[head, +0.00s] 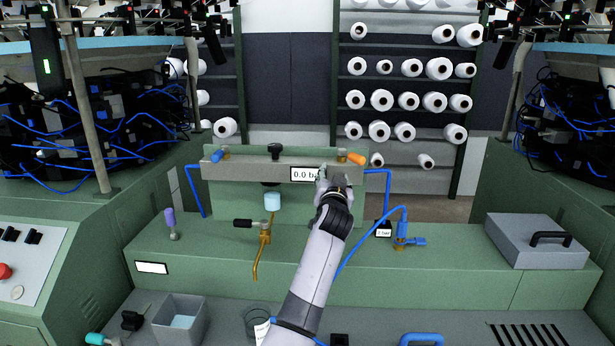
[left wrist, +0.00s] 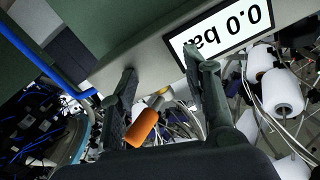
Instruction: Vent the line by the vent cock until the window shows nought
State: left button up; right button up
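The window (head: 305,174) on the grey manifold bar reads 0.0 ba, its right end covered by my left gripper. It also shows upside down in the left wrist view (left wrist: 225,38). A cock with an orange handle (head: 356,159) sits at the bar's right end. In the left wrist view the orange handle (left wrist: 141,128) appears between the fingers, apart from both. My left gripper (head: 322,176) is open and empty at the bar, beside the window and left of the orange handle. No label shows which cock is the vent. My right gripper is out of view.
A blue-handled cock (head: 216,156) is at the bar's left end. A brass cock with a black lever (head: 247,223) stands below the bar. A blue-handled valve (head: 412,241) and a grey box (head: 536,241) stand right on the green bench. A grey bin (head: 181,320) is front left.

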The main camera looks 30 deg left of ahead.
pick_arm(q)
jog(key=shift+r, duration=0.25)
jog(key=shift+s+d+f+p, duration=0.2)
jog(key=shift+s+d+p, duration=0.15)
jog(key=shift+s+p, duration=0.15)
jog(key=p+v, duration=0.1)
jog(key=v, duration=0.3)
jog(key=shift+s+p, duration=0.15)
jog(key=shift+p, duration=0.15)
jog(key=shift+f, duration=0.1)
